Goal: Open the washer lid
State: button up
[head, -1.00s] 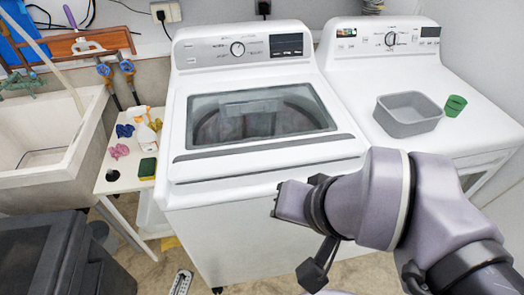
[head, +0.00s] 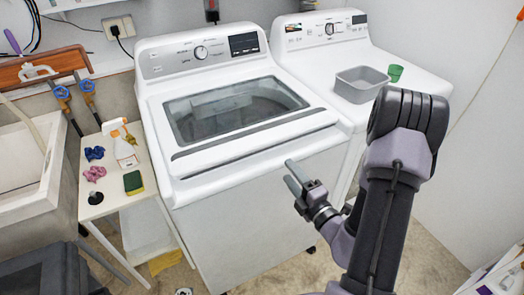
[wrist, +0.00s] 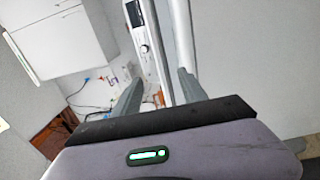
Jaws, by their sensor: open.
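The washer (head: 240,190) is a white top-loader in the middle of the head view. Its lid (head: 235,110), with a dark glass window and a grey strip along the front, is shut. My gripper (head: 292,178) is in front of the washer's front right side, below the lid's front edge, and looks apart from it. In the wrist view my gripper (wrist: 158,88) has its two grey fingers spread with nothing between them. The washer's control panel (wrist: 150,45) shows beyond the fingers there.
A white dryer (head: 340,65) stands to the right with a grey tub (head: 361,84) and a green cup (head: 395,73) on top. A small table (head: 110,195) with a spray bottle and sponge stands left, beside the sink (head: 30,165).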

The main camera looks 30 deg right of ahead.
aim_at(268, 147)
jog(key=w, duration=1.4)
jog(key=shift+w+a+b, duration=0.15)
jog(key=shift+a+b, duration=0.2)
jog(key=shift+b, duration=0.05)
grip_shut()
dwell(0.4)
